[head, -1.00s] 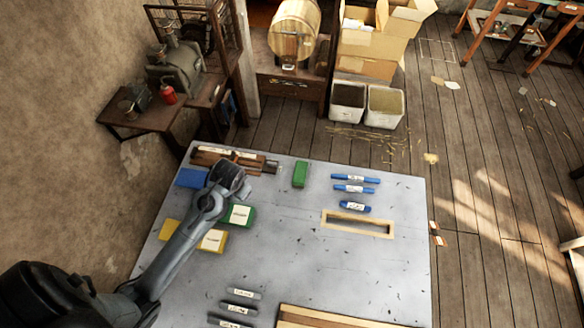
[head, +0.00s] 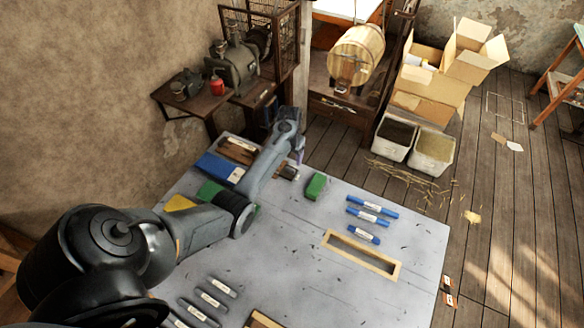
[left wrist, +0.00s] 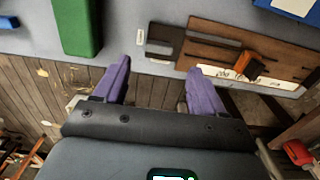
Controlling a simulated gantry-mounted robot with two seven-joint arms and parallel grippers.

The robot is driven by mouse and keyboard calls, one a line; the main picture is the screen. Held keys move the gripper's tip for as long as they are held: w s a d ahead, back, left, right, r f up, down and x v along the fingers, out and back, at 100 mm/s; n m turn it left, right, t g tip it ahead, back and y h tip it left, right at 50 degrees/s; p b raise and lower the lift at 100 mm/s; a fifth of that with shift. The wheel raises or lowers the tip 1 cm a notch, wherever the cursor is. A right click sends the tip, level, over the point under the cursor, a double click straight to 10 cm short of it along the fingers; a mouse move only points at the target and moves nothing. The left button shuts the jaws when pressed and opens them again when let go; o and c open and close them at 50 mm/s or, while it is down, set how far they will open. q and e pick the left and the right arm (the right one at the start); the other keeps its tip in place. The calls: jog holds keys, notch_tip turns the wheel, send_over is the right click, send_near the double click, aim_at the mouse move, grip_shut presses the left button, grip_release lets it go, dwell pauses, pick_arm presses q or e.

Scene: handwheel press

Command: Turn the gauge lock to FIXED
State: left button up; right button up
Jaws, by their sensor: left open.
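The brown wooden gauge (head: 236,152) lies at the table's far left edge, partly hidden behind my left arm in the head view. In the left wrist view the gauge (left wrist: 210,50) shows a dark end piece, an orange piece (left wrist: 247,65) that looks like the lock, and a white strip with lettering too small to read. My left gripper (head: 297,150) is at the table's far edge, near the gauge's right end. In the left wrist view its purple fingers (left wrist: 158,68) are apart and empty, beside the dark end. The right gripper is not in view.
A green block (head: 316,186) stands right of the gauge, and a blue block (head: 217,167) is close in front of it. Blue labelled bars (head: 371,208) and a wooden-framed slot (head: 362,256) lie further right. The table's middle is mostly clear.

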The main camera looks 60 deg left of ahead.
aim_at(290, 169)
pick_arm(q)
jog(key=shift+f+b, duration=0.3)
jog(key=shift+f, duration=3.2)
jog(key=shift+c, duration=0.4)
jog(key=c, duration=1)
